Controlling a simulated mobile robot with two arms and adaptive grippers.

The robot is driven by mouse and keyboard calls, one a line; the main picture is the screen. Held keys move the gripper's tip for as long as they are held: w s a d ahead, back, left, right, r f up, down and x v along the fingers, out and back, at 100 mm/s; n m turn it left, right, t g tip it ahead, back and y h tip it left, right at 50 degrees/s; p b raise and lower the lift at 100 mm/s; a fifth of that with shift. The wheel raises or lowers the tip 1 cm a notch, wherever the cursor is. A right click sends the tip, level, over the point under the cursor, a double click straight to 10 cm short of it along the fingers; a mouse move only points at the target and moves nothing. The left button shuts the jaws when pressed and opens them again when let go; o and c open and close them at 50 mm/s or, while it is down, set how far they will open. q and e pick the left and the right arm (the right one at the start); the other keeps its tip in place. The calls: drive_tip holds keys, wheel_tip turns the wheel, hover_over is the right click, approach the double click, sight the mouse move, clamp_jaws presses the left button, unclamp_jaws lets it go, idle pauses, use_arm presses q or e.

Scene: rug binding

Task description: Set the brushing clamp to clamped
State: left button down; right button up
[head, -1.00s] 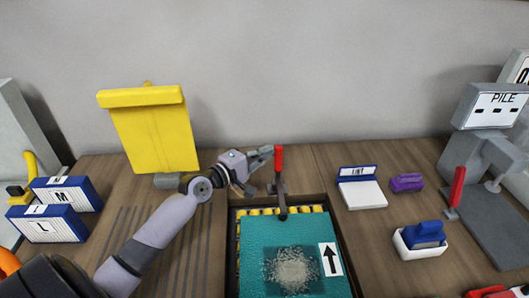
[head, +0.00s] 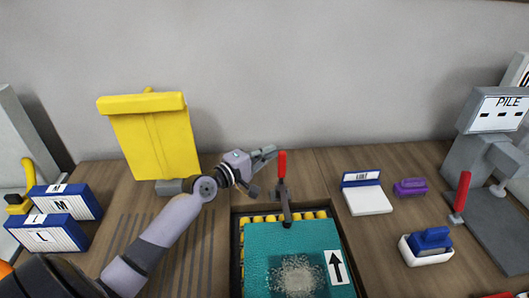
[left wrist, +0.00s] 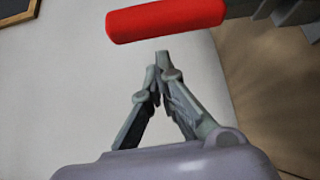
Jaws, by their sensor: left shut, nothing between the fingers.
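The brushing clamp (head: 286,207) stands at the back edge of the teal mat's tray, with its red handle (head: 282,164) pointing up. The handle also shows large across the top of the left wrist view (left wrist: 166,19). My left gripper (head: 272,151) is beside the upper part of the handle, on its left in the head view. Its fingers come together at the tips (left wrist: 162,58) with nothing between them. Whether they touch the handle I cannot tell. The teal mat (head: 270,245) carries a patch of pale fluff and an arrow label. My right gripper is not in view.
A white lint tray (head: 367,200), a purple tool (head: 410,187) and a blue brush in a white holder (head: 427,257) lie to the right. A second red-handled clamp (head: 462,192) stands by the grey PILE machine (head: 490,130). A yellow board (head: 155,140) and blue-and-white boxes (head: 48,234) are left.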

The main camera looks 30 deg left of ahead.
use_arm(q)
drive_tip(key=a+b+v, duration=0.1)
drive_tip(key=b+v, duration=0.1)
drive_tip(key=v, duration=0.7)
drive_tip(key=shift+a+f, duration=0.25)
drive_tip(key=shift+f, duration=0.1)
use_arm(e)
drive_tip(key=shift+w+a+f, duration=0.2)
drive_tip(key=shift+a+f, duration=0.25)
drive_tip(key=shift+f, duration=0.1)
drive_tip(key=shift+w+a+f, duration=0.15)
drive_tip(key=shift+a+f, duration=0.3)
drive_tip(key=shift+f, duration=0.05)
use_arm(q)
drive_tip(key=shift+d, duration=0.1)
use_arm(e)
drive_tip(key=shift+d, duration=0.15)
